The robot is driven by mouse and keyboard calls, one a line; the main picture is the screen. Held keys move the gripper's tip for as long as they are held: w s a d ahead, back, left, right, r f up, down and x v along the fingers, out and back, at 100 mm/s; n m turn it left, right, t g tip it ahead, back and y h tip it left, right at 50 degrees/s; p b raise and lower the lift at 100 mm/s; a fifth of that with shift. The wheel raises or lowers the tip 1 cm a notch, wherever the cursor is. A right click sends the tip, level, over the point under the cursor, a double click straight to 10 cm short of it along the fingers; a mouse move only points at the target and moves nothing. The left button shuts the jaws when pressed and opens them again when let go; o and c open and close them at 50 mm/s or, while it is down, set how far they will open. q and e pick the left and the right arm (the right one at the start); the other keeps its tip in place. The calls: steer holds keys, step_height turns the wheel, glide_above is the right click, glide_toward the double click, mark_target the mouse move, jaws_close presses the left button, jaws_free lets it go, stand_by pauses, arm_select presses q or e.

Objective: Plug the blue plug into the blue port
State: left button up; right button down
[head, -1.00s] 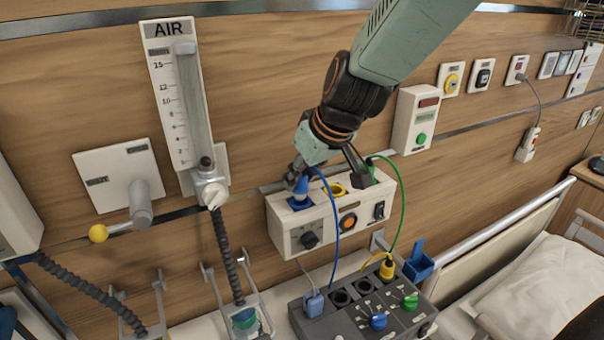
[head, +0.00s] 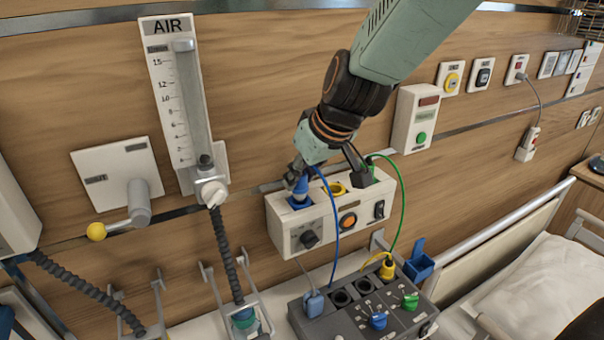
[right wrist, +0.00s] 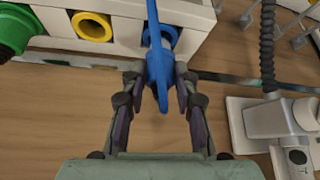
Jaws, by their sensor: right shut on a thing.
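My right gripper (head: 298,178) is shut on the blue plug (head: 301,188), above the left end of the white wall box. The plug points down at the blue port (head: 299,203), with its tip at or in the opening; how deep it sits is hidden. A blue cable (head: 335,222) hangs from the plug. My left gripper is not in view.
The white box (head: 285,237) also has a yellow port (head: 338,188) and a green port, where a green cable (head: 403,205) runs. A grey unit (head: 345,322) with plugs and knobs stands below. The AIR flowmeter (head: 178,105) is left; a bed rail (head: 500,228) is right.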

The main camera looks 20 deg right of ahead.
steer(key=shift+f+b, duration=0.7)
stand_by(0.4)
steer(key=shift+f+b, duration=0.45)
steer(key=shift+b, duration=0.25)
stand_by(1.8)
steer(key=shift+w, duration=0.1)
steer(key=c, duration=0.9)
jaws_free()
steer(key=shift+c, duration=0.2)
step_height(320, 180, up, 10)
